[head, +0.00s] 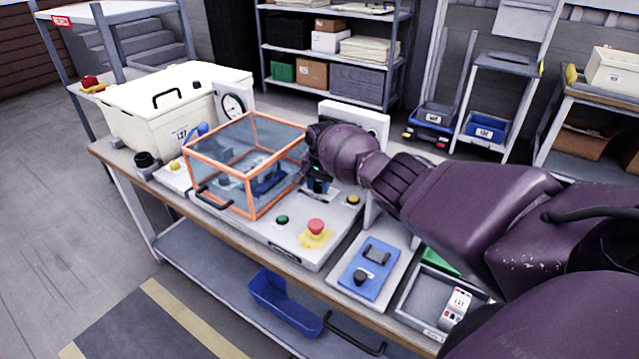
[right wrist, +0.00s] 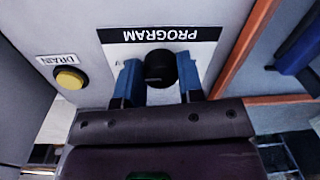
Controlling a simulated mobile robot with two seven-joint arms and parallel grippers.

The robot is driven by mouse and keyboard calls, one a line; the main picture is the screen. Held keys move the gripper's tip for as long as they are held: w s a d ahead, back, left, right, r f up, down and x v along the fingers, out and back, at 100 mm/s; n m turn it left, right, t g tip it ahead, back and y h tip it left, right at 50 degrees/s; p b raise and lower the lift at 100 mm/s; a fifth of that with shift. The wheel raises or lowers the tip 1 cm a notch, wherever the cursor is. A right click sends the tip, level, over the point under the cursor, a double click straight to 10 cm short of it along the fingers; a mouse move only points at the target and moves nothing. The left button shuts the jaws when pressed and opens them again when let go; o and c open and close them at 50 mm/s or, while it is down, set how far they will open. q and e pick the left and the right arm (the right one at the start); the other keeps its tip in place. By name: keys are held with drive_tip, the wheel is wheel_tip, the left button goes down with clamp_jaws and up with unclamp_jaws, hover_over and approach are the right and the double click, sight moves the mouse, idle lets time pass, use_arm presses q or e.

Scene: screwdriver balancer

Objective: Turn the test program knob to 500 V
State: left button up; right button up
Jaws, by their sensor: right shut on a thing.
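The black program knob (right wrist: 160,66) sits on a white plate under an upside-down PROGRAM label (right wrist: 157,34) in the right wrist view. My right gripper (right wrist: 160,82) has one blue finger on each side of the knob and is shut on it. The fingers hide most of the scale, so I cannot read the knob's setting. In the head view my right gripper (head: 318,184) is at the panel just right of the orange-framed clear box (head: 250,165), and the knob is hidden there. My left gripper is not in view.
A yellow DRAIN button (right wrist: 69,79) is beside the knob plate. On the bench front are a red emergency button (head: 316,227), a green button (head: 282,220) and a blue device (head: 368,270). A cream case (head: 160,115) stands at the left.

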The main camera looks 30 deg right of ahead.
sight(320, 185)
idle(0.3)
drive_tip(key=o, duration=0.9)
drive_tip(key=shift+r, duration=0.15)
drive_tip(key=shift+r, duration=0.35)
wheel_tip(320, 185, up, 8)
drive_tip(key=p, duration=0.3)
drive_tip(key=shift+s+d+r, duration=0.1)
drive_tip(key=shift+s+d, duration=0.05)
drive_tip(key=shift+r, duration=0.8)
